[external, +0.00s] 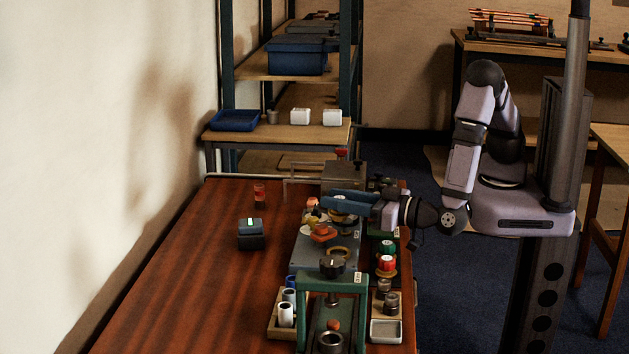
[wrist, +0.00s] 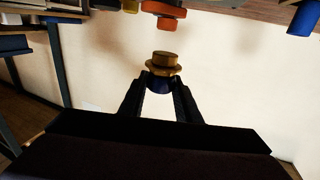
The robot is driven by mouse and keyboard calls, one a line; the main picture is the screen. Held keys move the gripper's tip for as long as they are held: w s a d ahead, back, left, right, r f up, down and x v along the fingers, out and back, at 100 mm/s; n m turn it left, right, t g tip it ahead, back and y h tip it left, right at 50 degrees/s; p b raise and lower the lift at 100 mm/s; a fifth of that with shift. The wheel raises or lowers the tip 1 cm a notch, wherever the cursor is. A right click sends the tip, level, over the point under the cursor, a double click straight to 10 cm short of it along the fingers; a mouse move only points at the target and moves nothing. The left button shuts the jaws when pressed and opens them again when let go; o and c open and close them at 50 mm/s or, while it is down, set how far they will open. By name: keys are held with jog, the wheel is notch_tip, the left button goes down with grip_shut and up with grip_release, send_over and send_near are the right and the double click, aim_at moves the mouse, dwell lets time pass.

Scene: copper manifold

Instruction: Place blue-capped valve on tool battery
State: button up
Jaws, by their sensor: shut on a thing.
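My gripper (external: 330,198) reaches left over the right part of the wooden table, above the grey block of fittings. In the wrist view its two fingers (wrist: 160,84) are shut on the blue-capped valve (wrist: 163,62). The valve's brass body and collar stick out beyond the fingertips, and its blue cap sits between them. In the external view I cannot make the held valve out clearly. The tool battery (external: 251,240), a dark block with a lit green patch, sits on the table to the left of my gripper and apart from it.
A red-topped fitting (external: 323,234) and other valves stand close below my gripper. A green press frame (external: 333,284) stands in front, beside a tray of cups (external: 286,314). A small red-and-dark item (external: 260,194) stands behind the battery. The table's left and front-left area is bare.

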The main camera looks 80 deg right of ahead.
jog(key=w+a+r+n+g+y+b, duration=0.2)
jog(key=w+a+r+n+g+y, duration=0.2)
jog(key=w+r+n+y, duration=0.5)
jog(key=w+a+r+n+g+y+b, duration=0.35)
jog(key=w+r+n+y, duration=0.25)
jog(key=w+r+y, duration=0.5)
jog(key=n+g+y+b, duration=0.3)
jog(key=n+g, duration=0.1)
jog(key=g, duration=0.2)
send_over(250, 222)
notch_tip(250, 222, down, 15)
jog(key=shift+f+b, duration=0.65)
jog(key=shift+f, duration=4.45)
jog(key=shift+f, duration=0.2)
